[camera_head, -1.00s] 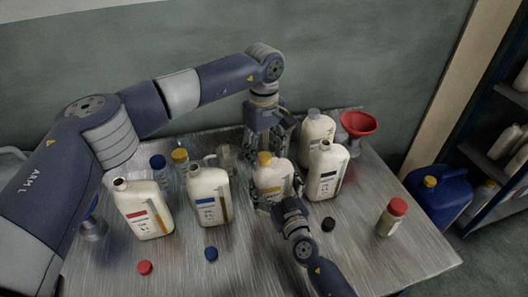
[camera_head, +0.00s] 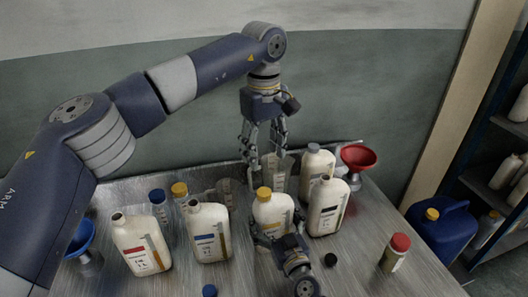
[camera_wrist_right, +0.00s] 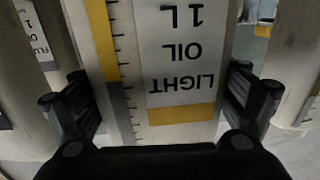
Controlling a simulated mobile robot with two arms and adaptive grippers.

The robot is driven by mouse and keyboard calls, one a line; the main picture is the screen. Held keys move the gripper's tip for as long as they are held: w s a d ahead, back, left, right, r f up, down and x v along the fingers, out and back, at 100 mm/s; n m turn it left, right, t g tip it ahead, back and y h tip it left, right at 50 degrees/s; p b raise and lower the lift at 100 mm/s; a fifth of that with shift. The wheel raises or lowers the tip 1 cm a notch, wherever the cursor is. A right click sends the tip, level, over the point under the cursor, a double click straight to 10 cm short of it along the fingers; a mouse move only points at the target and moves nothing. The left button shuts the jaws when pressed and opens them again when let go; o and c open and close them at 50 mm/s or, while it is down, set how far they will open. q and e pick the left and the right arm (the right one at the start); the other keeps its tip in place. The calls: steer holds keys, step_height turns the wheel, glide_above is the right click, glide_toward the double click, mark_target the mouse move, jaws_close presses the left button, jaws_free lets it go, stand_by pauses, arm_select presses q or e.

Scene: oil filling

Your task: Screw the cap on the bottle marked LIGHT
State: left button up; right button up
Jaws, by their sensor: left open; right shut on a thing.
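The bottle marked LIGHT (camera_head: 270,214) stands upright on the table, with a yellow cap (camera_head: 263,193) on its neck. How tightly the cap sits cannot be told. My right gripper (camera_head: 278,240) is shut around the bottle's lower body from the front. In the right wrist view, its fingers flank the bottle's label (camera_wrist_right: 180,70), which reads LIGHT OIL 1 L upside down. My left gripper (camera_head: 264,155) is open and empty, pointing down above the capped bottle and clear of it.
Uncapped bottles with red (camera_head: 140,243), blue (camera_head: 208,232) and black (camera_head: 327,207) labels stand to either side. A grey-capped bottle (camera_head: 318,161) and red funnel (camera_head: 357,157) are behind right. A black cap (camera_head: 330,260) and blue cap (camera_head: 209,291) lie in front. A red-capped jar (camera_head: 394,255) stands right.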

steer(key=o, duration=1.8)
steer(key=v, duration=1.2)
steer(key=shift+f, duration=0.1)
